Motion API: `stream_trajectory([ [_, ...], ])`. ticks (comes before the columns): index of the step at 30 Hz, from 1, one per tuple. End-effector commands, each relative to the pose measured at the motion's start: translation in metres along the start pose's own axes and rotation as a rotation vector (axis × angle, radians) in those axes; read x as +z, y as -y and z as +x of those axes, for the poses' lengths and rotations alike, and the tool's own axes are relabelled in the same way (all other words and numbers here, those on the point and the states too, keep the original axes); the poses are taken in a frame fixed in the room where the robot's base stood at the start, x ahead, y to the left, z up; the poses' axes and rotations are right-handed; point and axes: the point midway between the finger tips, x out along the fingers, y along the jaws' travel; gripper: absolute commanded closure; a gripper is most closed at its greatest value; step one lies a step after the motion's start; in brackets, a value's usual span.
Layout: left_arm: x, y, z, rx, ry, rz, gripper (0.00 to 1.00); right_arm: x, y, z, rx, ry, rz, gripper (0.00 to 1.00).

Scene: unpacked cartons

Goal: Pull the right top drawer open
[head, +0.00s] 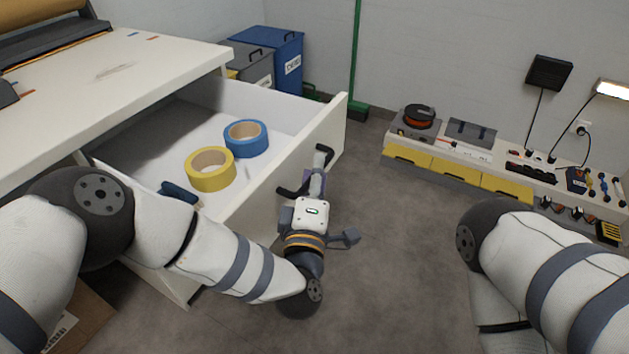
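The drawer (270,182) stands well out from under the white worktop, at the left of the head view. Its inside shows from above. A yellow tape roll (211,180) and a blue tape roll (246,150) lie in it. My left gripper (317,172) is at the outer side of the drawer front, by a dark handle (323,151). The fingers overlap the handle in the picture, so I cannot tell whether they are closed around it. My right arm shows at the right edge; its gripper is out of view.
The white worktop (125,75) is above the drawer. Blue (285,60) and grey bins stand behind it. A low bench (455,160) with tools and yellow drawers runs along the wall. Grey floor between is clear. A carton (75,318) is at lower left.

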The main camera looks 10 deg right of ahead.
Motion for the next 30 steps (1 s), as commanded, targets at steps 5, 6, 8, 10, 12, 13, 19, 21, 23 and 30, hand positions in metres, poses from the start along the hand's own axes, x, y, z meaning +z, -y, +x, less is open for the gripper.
stream_trajectory([
  [5, 0.001, 0.001, -0.041, -0.006, 0.005, -0.002, 0.69, 0.0, 0.0, 0.0, 0.0, 0.0, 0.0, 0.6],
  [6, 0.001, 0.001, -0.052, -0.006, 0.005, -0.002, 0.69, 0.0, 0.0, 0.0, 0.0, 0.0, 0.0, 0.6],
  [8, 0.001, 0.001, -0.068, -0.006, 0.005, -0.001, 0.69, 0.0, 0.0, 0.0, 0.0, 0.0, 0.0, 0.6],
  [10, 0.001, 0.001, -0.086, -0.006, 0.005, -0.002, 0.69, 0.0, 0.0, 0.0, 0.0, 0.0, 0.0, 0.6],
  [12, 0.0, 0.001, -0.099, -0.005, 0.004, -0.001, 0.69, 0.0, 0.0, 0.0, 0.0, 0.0, 0.0, 0.6],
  [13, 0.001, 0.001, -0.104, -0.005, 0.004, 0.0, 0.69, 0.0, 0.0, 0.0, 0.0, 0.0, 0.0, 0.6],
  [19, 0.0, 0.0, -0.117, -0.002, 0.001, 0.0, 0.69, 0.0, 0.0, 0.0, 0.0, 0.0, 0.0, 0.6],
  [21, 0.0, 0.0, -0.117, -0.002, 0.001, 0.0, 0.69, 0.0, 0.0, 0.0, 0.0, 0.0, 0.0, 0.6],
  [23, 0.0, 0.0, -0.117, -0.002, 0.001, 0.0, 0.69, 0.0, 0.0, 0.0, 0.0, 0.0, 0.0, 0.6],
  [30, 0.0, 0.001, -0.117, -0.007, 0.007, 0.005, 0.69, 0.0, 0.0, -0.001, 0.0, -0.001, 0.0, 0.6],
])
